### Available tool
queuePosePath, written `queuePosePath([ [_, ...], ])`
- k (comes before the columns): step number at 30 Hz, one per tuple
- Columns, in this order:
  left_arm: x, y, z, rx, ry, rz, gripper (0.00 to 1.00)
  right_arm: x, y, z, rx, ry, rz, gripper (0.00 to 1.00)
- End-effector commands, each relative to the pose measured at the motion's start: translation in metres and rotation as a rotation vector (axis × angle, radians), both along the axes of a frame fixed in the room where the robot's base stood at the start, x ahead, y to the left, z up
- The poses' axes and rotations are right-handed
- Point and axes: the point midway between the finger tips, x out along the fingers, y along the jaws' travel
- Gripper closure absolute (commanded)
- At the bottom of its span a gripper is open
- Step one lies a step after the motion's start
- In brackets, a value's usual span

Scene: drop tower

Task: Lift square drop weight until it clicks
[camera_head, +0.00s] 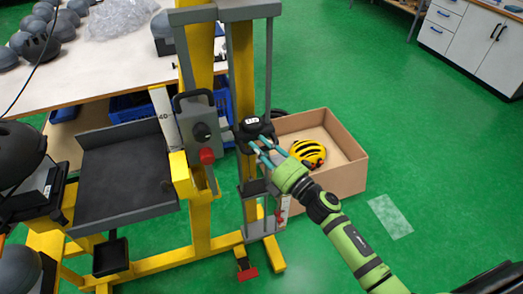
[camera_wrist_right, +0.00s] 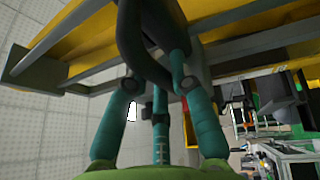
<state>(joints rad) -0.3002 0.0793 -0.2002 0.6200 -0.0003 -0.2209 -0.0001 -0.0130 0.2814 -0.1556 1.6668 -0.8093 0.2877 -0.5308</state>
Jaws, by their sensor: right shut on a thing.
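The square drop weight (camera_head: 252,125) is a dark block with a small white label, between the upright rails of the yellow and grey drop tower (camera_head: 240,60). My right gripper (camera_head: 262,150) comes in from the lower right in the head view and meets the weight at its near side. In the right wrist view, the teal fingers of my right gripper (camera_wrist_right: 160,85) are closed around a dark looped handle (camera_wrist_right: 135,40). The fingers and handle partly hide where they touch. My left gripper is in neither view.
A grey control box (camera_head: 198,130) with a red knob is left of the rails. A dark tray (camera_head: 120,180) is at left. Green floor is open at right.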

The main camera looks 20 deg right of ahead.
Motion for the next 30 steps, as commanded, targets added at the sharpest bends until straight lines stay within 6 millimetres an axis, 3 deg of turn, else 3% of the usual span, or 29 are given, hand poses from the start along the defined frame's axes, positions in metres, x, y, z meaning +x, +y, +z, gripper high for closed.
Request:
queuePosePath([
  [1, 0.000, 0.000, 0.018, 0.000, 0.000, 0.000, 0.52, 0.002, -0.002, 0.029, 0.001, -0.018, -0.002, 1.00],
  [6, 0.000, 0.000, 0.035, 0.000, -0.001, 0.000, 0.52, 0.002, -0.002, 0.050, 0.002, -0.019, -0.002, 1.00],
  [12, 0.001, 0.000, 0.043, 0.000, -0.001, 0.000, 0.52, 0.002, -0.002, 0.059, 0.001, -0.018, -0.003, 1.00],
  [24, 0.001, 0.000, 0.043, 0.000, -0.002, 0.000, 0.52, 0.002, -0.002, 0.060, 0.001, -0.020, -0.003, 1.00],
  [25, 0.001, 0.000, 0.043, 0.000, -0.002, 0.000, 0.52, 0.002, -0.002, 0.060, 0.001, -0.020, -0.003, 0.65],
  [26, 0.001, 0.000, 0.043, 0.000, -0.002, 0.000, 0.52, 0.002, -0.002, 0.060, 0.001, -0.020, -0.003, 0.53],
  [30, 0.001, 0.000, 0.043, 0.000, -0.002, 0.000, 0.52, 0.002, -0.001, 0.059, 0.001, -0.017, -0.002, 0.51],
])
